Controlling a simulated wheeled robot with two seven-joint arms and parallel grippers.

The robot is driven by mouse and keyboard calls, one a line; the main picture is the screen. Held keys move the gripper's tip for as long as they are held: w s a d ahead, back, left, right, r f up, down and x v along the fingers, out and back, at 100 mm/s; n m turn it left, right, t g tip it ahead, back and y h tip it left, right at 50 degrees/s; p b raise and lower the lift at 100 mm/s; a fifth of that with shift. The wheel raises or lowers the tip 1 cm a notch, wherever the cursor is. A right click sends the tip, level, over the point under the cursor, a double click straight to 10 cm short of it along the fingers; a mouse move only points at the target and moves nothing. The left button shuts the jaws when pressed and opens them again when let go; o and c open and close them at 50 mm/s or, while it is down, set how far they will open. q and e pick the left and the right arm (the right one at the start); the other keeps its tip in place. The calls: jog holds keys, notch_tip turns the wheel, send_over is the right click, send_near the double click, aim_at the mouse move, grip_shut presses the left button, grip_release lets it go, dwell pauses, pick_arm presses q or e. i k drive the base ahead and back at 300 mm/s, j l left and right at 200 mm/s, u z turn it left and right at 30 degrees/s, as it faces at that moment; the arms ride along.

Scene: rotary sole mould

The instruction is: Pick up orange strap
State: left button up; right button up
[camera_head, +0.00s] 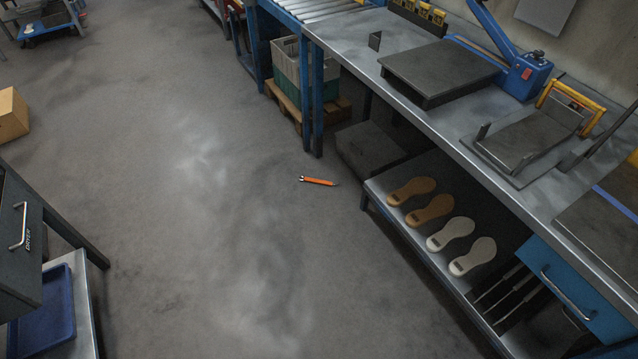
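A small, thin orange strip (318,181), which looks like the orange strap, lies flat on the grey floor near the middle of the head view. Its left end shows a pale and dark tip, and its right end is dark. It lies a little left of the workbench's lower shelf and is not covered by anything. Neither of my grippers shows in the view.
A workbench (455,135) runs along the right, with several shoe soles on its lower shelf (416,238). A crate (290,75) on a pallet stands at the back. A blue tray (45,318) is at lower left, a cardboard box (12,115) far left.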

aim_at(307, 178)
jog(key=z, duration=0.9)
jog(key=i+j+z, duration=0.2)
jog(key=j+z, duration=0.25)
jog(key=i+j+z, duration=0.15)
jog(key=j+z, duration=1.15)
jog(key=j, duration=0.15)
